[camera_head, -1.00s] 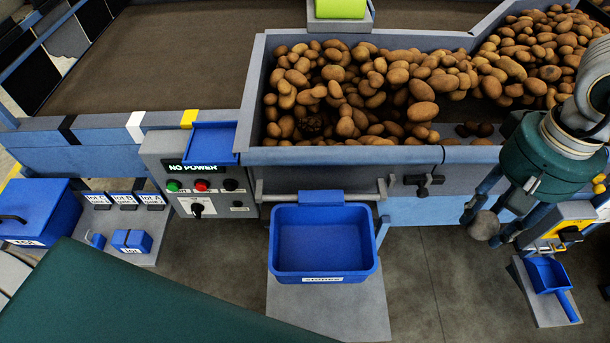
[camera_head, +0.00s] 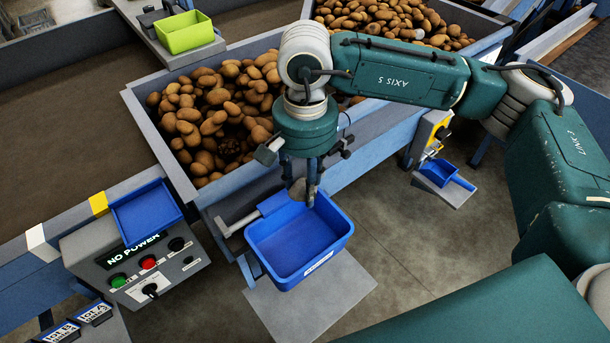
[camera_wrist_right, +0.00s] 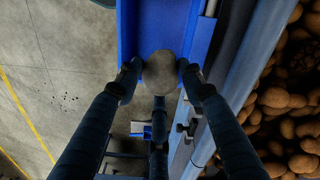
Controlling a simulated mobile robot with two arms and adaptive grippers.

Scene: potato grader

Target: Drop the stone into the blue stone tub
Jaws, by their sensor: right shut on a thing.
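The blue stone tub (camera_head: 331,243) hangs at the front of the potato hopper, open at the top and empty as far as I see, with a white label on its front. My right gripper (camera_head: 303,192) points down over the back part of the tub. It is shut on a round grey stone (camera_head: 297,191), held above the tub. In the right wrist view the stone (camera_wrist_right: 162,72) sits between both fingertips, with the tub's blue wall (camera_wrist_right: 127,30) behind it. The exact height above the rim is hard to tell. My left gripper is not in view.
The hopper (camera_head: 190,195) full of potatoes lies behind the tub. A control box (camera_head: 135,270) reading NO POWER and a blue tray (camera_head: 146,213) are to the left. A green bin (camera_head: 185,32) stands at the back. A small blue scoop (camera_head: 440,172) is to the right.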

